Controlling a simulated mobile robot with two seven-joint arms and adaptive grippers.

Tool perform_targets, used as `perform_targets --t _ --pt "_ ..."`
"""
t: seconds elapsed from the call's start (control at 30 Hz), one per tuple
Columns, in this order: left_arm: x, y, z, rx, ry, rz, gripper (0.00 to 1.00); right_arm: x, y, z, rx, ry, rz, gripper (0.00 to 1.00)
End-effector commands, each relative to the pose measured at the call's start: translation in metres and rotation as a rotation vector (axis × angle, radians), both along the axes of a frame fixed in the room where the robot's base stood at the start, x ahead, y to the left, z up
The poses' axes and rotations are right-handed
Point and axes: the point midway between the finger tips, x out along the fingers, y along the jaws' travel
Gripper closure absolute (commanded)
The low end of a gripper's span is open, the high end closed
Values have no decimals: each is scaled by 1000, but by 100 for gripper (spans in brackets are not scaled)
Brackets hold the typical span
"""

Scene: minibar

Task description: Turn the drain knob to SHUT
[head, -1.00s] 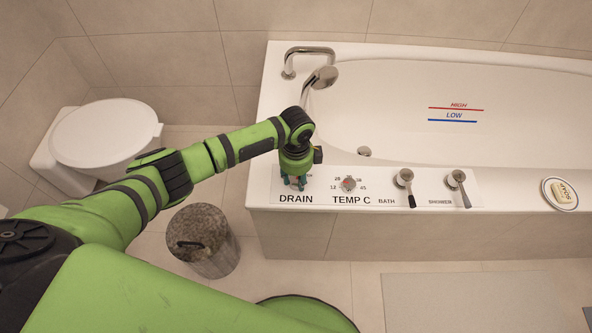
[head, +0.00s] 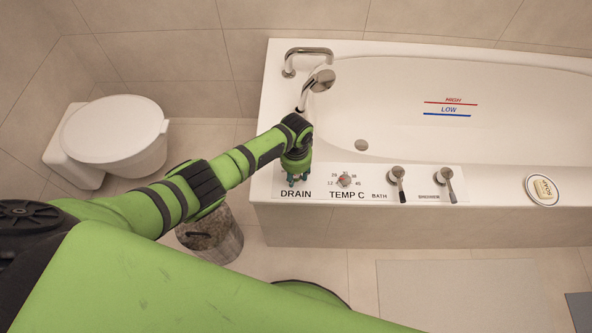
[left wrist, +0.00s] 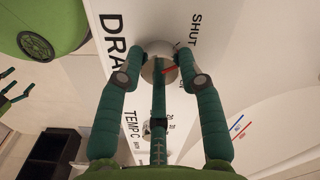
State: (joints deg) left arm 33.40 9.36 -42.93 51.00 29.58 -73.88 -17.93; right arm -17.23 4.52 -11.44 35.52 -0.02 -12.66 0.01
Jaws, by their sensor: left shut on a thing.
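The drain knob (left wrist: 155,72) is a round metal knob with a red mark on its right side in the left wrist view. It sits on the bathtub's control panel above the DRAIN label (head: 296,194). My left gripper (head: 297,179) is over it, with its dark green fingers closed around it; it also shows in the left wrist view (left wrist: 160,62). The SHUT label (left wrist: 195,30) is up and right of the knob there, and the red mark points roughly right, below that label. Fingers at that view's left edge seem to be my right gripper (left wrist: 7,90).
The temperature dial (head: 344,180), bath lever (head: 397,180) and shower lever (head: 446,182) stand to the right on the panel. The tub spout (head: 308,52) and hand shower (head: 320,82) are behind. A bin (head: 222,240) and toilet (head: 115,128) are left. The soap dish (head: 530,198) is far right.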

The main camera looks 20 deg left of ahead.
Motion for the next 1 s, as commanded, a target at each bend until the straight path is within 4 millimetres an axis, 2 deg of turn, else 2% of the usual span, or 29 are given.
perform_targets --t 0.4,1.0 --pt "-2 1 -1 3 6 231 96 1 0 13 0 -2 0 25" --pt "-3 2 -2 3 6 279 96 1 0 14 0 -2 0 25"
